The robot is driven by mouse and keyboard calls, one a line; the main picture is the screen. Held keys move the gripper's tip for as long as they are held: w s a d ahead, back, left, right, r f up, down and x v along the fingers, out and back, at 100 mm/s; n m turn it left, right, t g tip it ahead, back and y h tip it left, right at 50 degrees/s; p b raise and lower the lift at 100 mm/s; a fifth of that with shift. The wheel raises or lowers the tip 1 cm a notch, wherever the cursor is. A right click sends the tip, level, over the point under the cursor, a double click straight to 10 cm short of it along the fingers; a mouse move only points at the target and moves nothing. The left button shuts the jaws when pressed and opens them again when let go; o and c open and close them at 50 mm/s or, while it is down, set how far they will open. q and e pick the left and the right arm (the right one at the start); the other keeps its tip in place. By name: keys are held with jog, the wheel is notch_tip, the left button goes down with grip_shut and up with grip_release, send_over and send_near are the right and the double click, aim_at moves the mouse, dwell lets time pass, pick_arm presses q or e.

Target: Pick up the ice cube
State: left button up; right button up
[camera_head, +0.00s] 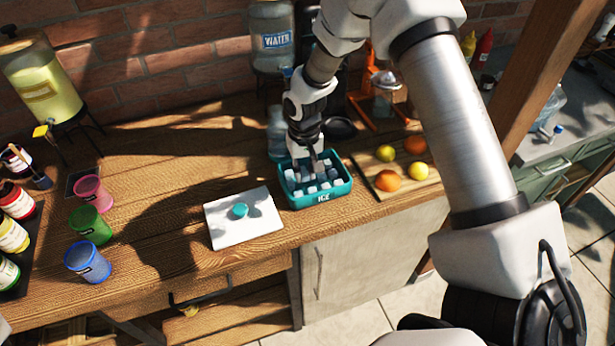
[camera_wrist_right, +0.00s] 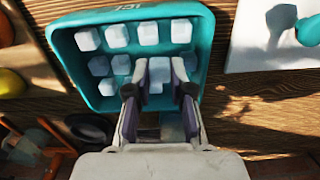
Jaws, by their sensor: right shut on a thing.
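The teal ice tray (camera_head: 322,200), marked ICE, sits on the wooden table and holds several whitish ice cubes (camera_head: 312,189). It also fills the upper part of the right wrist view (camera_wrist_right: 207,40), with the cubes in rows (camera_wrist_right: 148,34). My right gripper (camera_head: 312,168) reaches down into the tray from above. In the right wrist view its two fingers (camera_wrist_right: 158,78) are shut on an ice cube (camera_wrist_right: 156,76), which is partly hidden between them. The held cube is low among the others, and I cannot tell whether it touches the tray floor. My left gripper is not in view.
A white board (camera_head: 243,228) with a teal scoop or lid (camera_head: 239,210) lies left of the tray. A fruit board (camera_head: 368,181) is close on the right. Cups (camera_head: 88,260) stand at the left; a water jug (camera_head: 272,45) stands behind.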

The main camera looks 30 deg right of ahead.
jog(key=s+a+b, duration=0.1)
jog(key=s+a, duration=0.1)
jog(key=a, duration=0.2)
jog(key=s+a+b, duration=0.1)
jog(key=s+a, duration=0.1)
jog(key=a, duration=0.2)
jog(key=s+a+r+b, duration=0.1)
jog(key=s+a+b, duration=0.1)
jog(key=s+a, duration=0.1)
jog(key=shift+a, duration=0.4)
jog(key=shift+s+a+r, duration=0.15)
jog(key=shift+s+a, duration=0.1)
jog(key=shift+a, duration=0.05)
